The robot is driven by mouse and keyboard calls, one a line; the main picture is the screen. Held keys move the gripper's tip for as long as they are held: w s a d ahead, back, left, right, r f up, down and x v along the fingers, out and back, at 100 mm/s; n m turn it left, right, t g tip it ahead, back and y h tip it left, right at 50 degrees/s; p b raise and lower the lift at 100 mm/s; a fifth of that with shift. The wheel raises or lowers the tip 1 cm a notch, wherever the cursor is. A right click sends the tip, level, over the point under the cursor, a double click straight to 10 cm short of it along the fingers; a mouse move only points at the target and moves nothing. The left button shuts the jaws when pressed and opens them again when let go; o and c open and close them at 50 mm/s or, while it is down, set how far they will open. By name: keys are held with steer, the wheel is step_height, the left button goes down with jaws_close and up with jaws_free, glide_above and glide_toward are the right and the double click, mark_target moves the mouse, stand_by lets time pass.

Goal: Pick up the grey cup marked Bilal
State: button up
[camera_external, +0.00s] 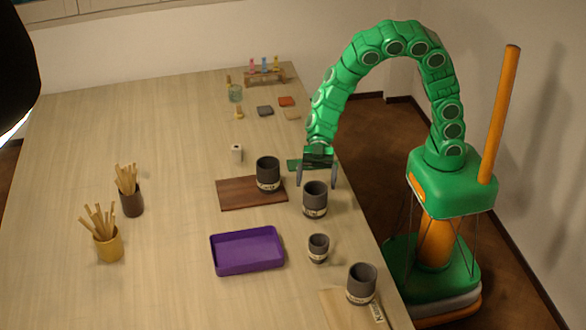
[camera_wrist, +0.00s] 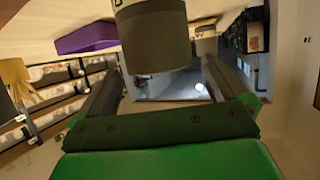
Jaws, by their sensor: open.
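Several dark grey cups with pale name bands stand on the table; the names are too small to read, so I cannot tell which is Bilal's. One cup (camera_external: 315,199) is just in front of my gripper (camera_external: 317,181). Another cup (camera_external: 268,175) stands on a brown board, a small cup (camera_external: 318,248) is beside the purple tray, and one more cup (camera_external: 361,284) is at the front. My gripper is open and empty. In the wrist view, a grey cup (camera_wrist: 155,40) appears upside down ahead, between the lines of the open fingers (camera_wrist: 162,82).
The purple tray (camera_external: 246,269) lies left of the small cup. The brown board (camera_external: 235,194) is behind it. Brush pots (camera_external: 109,246) (camera_external: 132,202) stand at left. A rack (camera_external: 265,78) and small tiles (camera_external: 286,101) are at the back. The table's right edge is close.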

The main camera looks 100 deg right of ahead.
mark_target(314, 199)
steer(key=shift+x, duration=2.6)
steer(key=shift+c, duration=0.5)
steer(key=shift+d, duration=0.1)
steer(key=c, duration=0.9)
steer(key=shift+c, duration=0.2)
